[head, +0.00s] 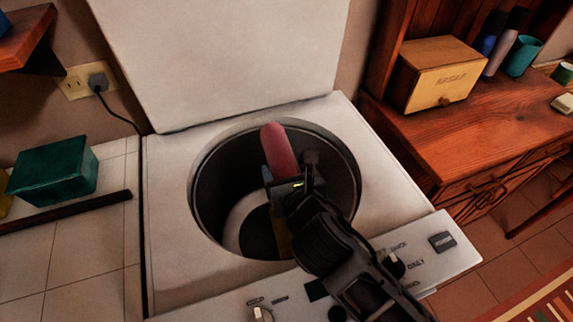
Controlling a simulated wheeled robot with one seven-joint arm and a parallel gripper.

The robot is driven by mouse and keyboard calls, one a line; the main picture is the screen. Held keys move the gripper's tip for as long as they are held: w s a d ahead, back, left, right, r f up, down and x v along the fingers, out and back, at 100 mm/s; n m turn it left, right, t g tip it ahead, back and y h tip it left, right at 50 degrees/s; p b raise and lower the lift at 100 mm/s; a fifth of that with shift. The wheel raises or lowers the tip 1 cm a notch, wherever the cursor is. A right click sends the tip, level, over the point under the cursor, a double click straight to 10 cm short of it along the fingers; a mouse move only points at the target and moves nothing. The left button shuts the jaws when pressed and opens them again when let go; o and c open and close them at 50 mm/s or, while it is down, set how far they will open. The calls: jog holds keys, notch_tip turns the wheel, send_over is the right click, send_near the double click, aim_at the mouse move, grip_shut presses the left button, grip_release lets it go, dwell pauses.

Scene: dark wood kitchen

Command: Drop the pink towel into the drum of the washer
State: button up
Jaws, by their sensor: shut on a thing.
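The washer (168,198) is a white top-loader with its lid (225,60) standing open at the back. Its round dark drum (213,175) is open, with a pale central part (243,222) inside. The pink towel (279,150) looks like a rolled pink shape over the drum opening. My gripper (284,182) is over the opening and shut on the towel, which sticks up beyond the fingers. My arm comes in from the lower right and hides part of the drum and the control panel. The towel's lower end and its height relative to the rim cannot be made out.
The control panel (440,262) with knobs runs along the washer's front. A tiled counter (75,258) with a green box (55,168) and a dark bar (66,212) is at left. A wooden cabinet (470,130) with a yellow box (438,75) stands at right.

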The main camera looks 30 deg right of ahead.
jog(key=shift+f+b, duration=0.35)
jog(key=shift+f, duration=0.4)
jog(key=o, duration=1.1)
jog(key=shift+o, duration=0.2)
jog(key=v, duration=0.7)
jog(key=shift+s+a, duration=0.25)
jog(key=shift+s, duration=0.1)
jog(key=shift+s+r, duration=0.1)
